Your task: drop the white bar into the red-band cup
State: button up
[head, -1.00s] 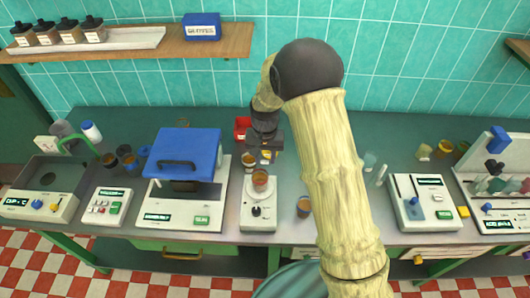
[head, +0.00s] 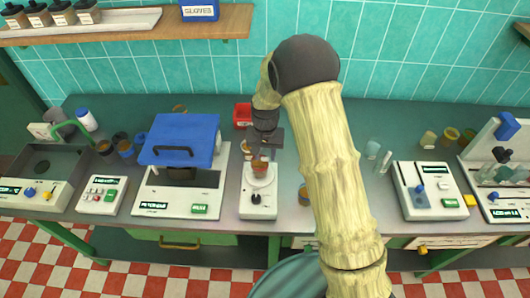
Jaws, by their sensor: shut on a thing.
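A small cup with a reddish-brown band (head: 260,172) stands upright on the round plate of a white stirrer device (head: 258,203). My gripper (head: 264,155) points down right over this cup, its fingertips close to the rim. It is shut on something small. The white bar itself cannot be made out; the dark fingers and wrist hide what is between them. Whether the fingertips touch the cup cannot be told.
A device with a blue lid (head: 180,140) stands close on the left. A red box (head: 242,115) is behind my gripper. Another brown cup (head: 304,195) stands right of the stirrer, partly behind my arm. A white device (head: 430,190) stands farther right.

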aim_at(265, 157)
jog(key=o, duration=1)
notch_tip(265, 157, up, 18)
jog(key=b, duration=0.3)
jog(key=shift+f, duration=0.25)
jog(key=s+d+f+t, duration=0.1)
jog(key=s+d+f, duration=0.1)
jog(key=s+d, duration=0.3)
jog(key=s+d+f, duration=0.2)
jog(key=s+d, duration=0.3)
jog(key=s, duration=0.2)
jog(key=s+d+f+t, duration=0.1)
jog(key=s+d+f, duration=0.2)
jog(key=s+d, duration=0.2)
jog(key=shift+s+d+n+t, duration=0.15)
jog(key=shift+s+n+t, duration=0.2)
jog(key=shift+s, duration=0.75)
